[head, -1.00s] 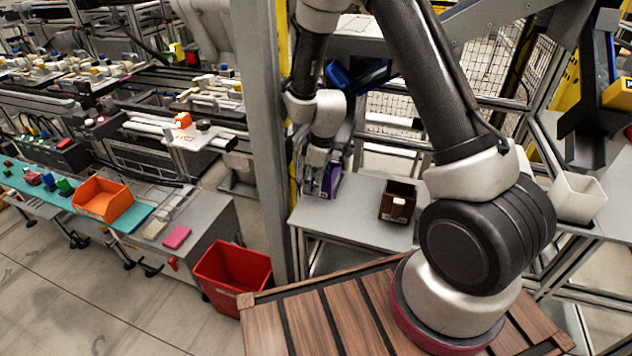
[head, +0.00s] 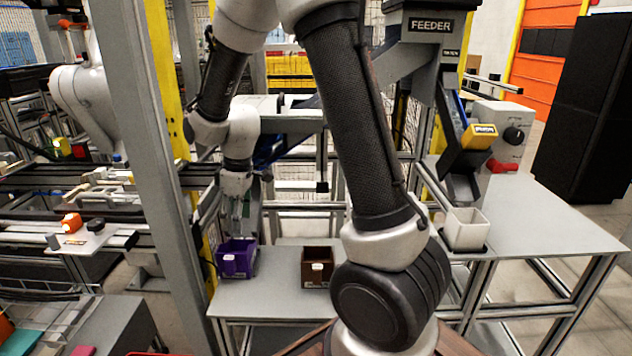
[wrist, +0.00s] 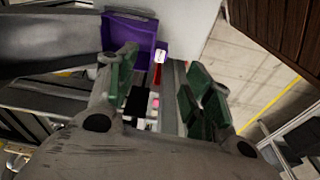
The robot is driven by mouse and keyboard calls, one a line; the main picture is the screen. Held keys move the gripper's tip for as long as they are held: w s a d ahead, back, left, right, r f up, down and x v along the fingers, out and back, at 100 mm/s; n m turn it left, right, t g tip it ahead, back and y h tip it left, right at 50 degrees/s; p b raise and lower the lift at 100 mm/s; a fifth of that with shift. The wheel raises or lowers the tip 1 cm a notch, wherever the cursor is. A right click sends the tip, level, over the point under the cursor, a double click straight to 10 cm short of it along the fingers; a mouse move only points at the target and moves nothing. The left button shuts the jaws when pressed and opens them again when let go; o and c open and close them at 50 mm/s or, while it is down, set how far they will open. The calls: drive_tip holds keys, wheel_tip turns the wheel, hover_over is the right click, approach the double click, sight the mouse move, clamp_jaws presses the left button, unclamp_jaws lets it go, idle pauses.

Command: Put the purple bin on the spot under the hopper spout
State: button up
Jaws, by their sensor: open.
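The purple bin (head: 237,262) stands upright at the left end of the grey table, with a pale label on its front. My gripper (head: 237,226) is open just above and behind it in the head view. In the wrist view the purple bin (wrist: 140,32) lies beyond the fingers of my gripper (wrist: 160,78), at the upper left; nothing is held. The hopper spout (head: 461,186) comes down from the feeder (head: 437,27) at the right. A white bin (head: 467,231) stands on a dark spot below the spout, at the table edge.
A brown bin (head: 317,268) with a pale label stands on the same grey table (head: 275,300), right of the purple bin. A grey post (head: 170,180) rises left of the table. The right-hand table (head: 550,225) has a wide bare top.

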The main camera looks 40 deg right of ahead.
drive_tip(key=s+d+r+m+t, duration=0.1)
drive_tip(key=s+d+r+m, duration=0.4)
drive_tip(key=s+r, duration=0.6)
drive_tip(key=s+d+r+m+t, duration=0.1)
drive_tip(key=s+d+r+m, duration=0.1)
drive_tip(key=s, duration=0.4)
drive_tip(key=s+d+r+m+t+h, duration=0.1)
drive_tip(key=s+d+r+m, duration=0.1)
drive_tip(key=s+d+r, duration=0.3)
drive_tip(key=shift+s+r+m, duration=0.15)
drive_tip(key=shift+s+m, duration=0.15)
drive_tip(key=shift+s, duration=0.8)
